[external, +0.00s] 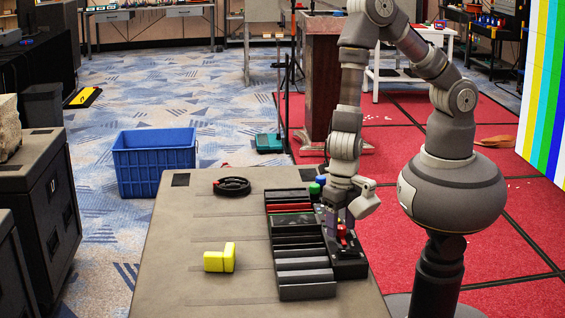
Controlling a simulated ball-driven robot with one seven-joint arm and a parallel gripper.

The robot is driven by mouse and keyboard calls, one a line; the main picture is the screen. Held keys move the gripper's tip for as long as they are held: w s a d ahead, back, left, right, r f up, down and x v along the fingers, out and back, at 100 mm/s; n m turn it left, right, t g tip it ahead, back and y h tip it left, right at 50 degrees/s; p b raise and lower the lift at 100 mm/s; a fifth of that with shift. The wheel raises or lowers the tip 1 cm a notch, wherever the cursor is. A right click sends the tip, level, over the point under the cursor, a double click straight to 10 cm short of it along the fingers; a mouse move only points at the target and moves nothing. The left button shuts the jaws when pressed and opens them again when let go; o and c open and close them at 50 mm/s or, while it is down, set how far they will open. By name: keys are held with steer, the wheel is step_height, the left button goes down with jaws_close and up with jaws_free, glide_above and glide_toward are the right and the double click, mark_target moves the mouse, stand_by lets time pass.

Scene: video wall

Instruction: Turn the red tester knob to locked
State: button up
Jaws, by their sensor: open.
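The red tester knob (342,237) stands on a black box (350,268) at the right edge of the table. It is small and partly hidden by my gripper, so its setting cannot be read. My gripper (341,224) points down right over the knob, with its jaws open. In this view the fingers overlap the knob's top, and I cannot tell whether they touch it.
A purple piece (331,220) is just left of the gripper. Several dark bars and a red one (290,208) lie in a row left of the box. A green-topped item (315,188), a black ring (232,187) and a yellow block (220,259) are also on the table.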

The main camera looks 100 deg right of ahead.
steer(key=c, duration=1.1)
steer(key=shift+o, duration=0.2)
